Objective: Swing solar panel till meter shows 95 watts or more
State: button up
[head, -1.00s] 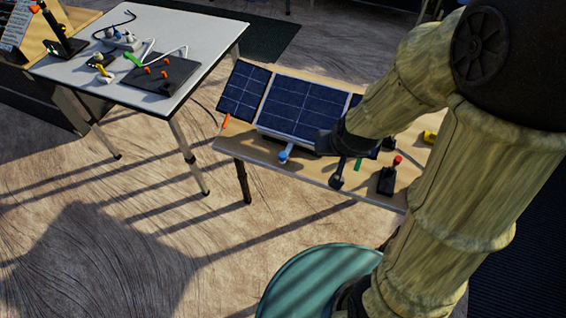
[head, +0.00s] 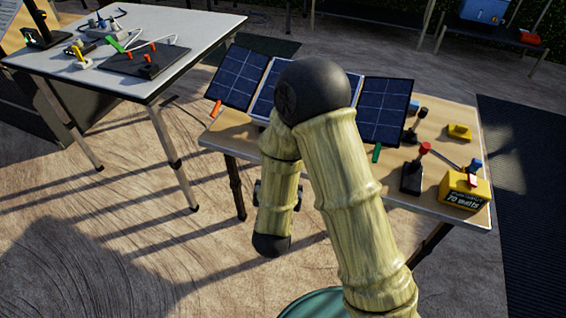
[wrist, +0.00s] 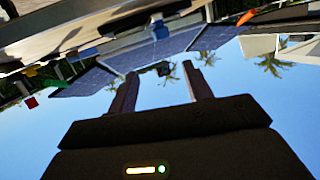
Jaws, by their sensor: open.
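The solar panel on the wooden table has a left wing (head: 238,78), a middle part (head: 264,100) mostly hidden behind my arm, and a right wing (head: 385,112). An orange handle (head: 215,108) is at the left wing and a green handle (head: 376,153) at the right wing. The yellow meter (head: 464,190) at the table's right end appears to read 70 watts. My gripper (wrist: 160,72) is open and empty in the wrist view. Its fingers point toward the panels (wrist: 150,52), which look upside down there, with a blue knob (wrist: 160,31) beyond the fingertips.
A black stand with a red knob (head: 412,172) and a yellow block (head: 459,132) are on the wooden table (head: 330,90). A grey table (head: 205,25) with a black board and cables stands at left. A teal round top (head: 305,305) is in front. Floor shows between.

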jog(key=s+f+b, duration=0.1)
jog(key=s+a+f+t+b, duration=0.1)
jog(key=f, duration=0.1)
jog(key=s+f+t+b, duration=0.1)
jog(key=shift+a+f+h+b, duration=0.2)
jog(key=shift+a+h+b, duration=0.05)
jog(key=shift+h+b, duration=0.15)
jog(key=shift+w+f, duration=0.15)
jog(key=w+b, duration=0.1)
jog(key=w, duration=0.4)
jog(key=w+d+b, duration=0.1)
jog(key=w+b, duration=0.1)
jog(key=w, duration=0.4)
jog(key=w+b, duration=0.1)
jog(key=w, duration=0.5)
jog(key=shift+w+d+b, duration=0.1)
jog(key=shift+d+b, duration=0.15)
jog(key=shift+b, duration=0.15)
